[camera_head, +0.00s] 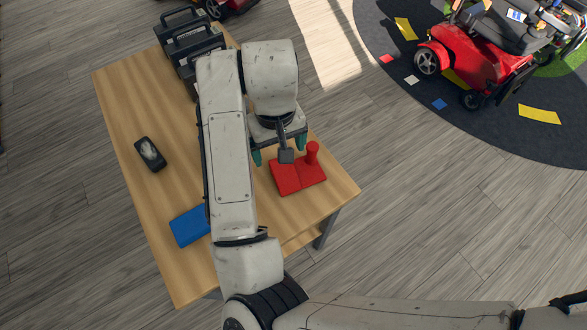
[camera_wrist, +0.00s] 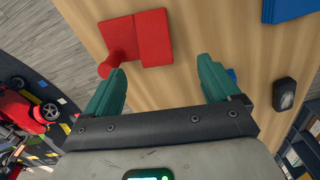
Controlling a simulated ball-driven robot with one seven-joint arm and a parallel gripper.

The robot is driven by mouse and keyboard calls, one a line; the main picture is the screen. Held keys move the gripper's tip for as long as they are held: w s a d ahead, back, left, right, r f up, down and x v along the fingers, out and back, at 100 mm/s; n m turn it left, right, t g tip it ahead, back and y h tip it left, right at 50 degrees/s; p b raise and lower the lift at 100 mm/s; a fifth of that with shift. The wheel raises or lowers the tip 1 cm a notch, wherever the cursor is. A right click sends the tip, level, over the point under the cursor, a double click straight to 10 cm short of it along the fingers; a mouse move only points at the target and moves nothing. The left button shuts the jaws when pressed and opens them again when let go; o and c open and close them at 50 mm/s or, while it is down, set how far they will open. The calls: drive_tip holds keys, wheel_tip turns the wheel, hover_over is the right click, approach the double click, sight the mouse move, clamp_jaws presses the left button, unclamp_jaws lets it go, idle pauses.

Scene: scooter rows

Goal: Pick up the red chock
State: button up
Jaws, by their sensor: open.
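The red chock (camera_head: 299,176) lies on the wooden table near its right end. It has a flat two-part body and an upright round knob at its right side. In the wrist view the red chock (camera_wrist: 148,38) lies beyond the fingertips, with its knob close to the left finger. My gripper (camera_head: 279,152) is open and empty above the table, at the chock's upper edge in the head view. In the wrist view my gripper (camera_wrist: 160,72) shows two green fingers spread apart, with bare table between them. The arm hides part of the table.
The wooden table (camera_head: 127,104) also holds a blue block (camera_head: 189,226), a small black device (camera_head: 150,154) and several dark cases (camera_head: 188,42) at the far end. A red scooter (camera_head: 480,58) stands on a dark round mat to the right. The floor between is clear.

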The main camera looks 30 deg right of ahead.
hover_over(284, 169)
drive_tip(key=f, duration=0.2)
drive_tip(key=a+f, duration=0.1)
drive_tip(key=f, duration=0.1)
drive_tip(key=shift+s+f, duration=0.15)
drive_tip(key=shift+f, duration=0.15)
drive_tip(key=shift+d+f, duration=0.25)
drive_tip(key=shift+f, duration=1.05)
drive_tip(key=shift+d+f, duration=0.2)
drive_tip(key=shift+f, duration=1.1)
drive_tip(key=shift+c, duration=0.4)
drive_tip(key=c, duration=1.3)
drive_tip(key=shift+r, duration=0.1)
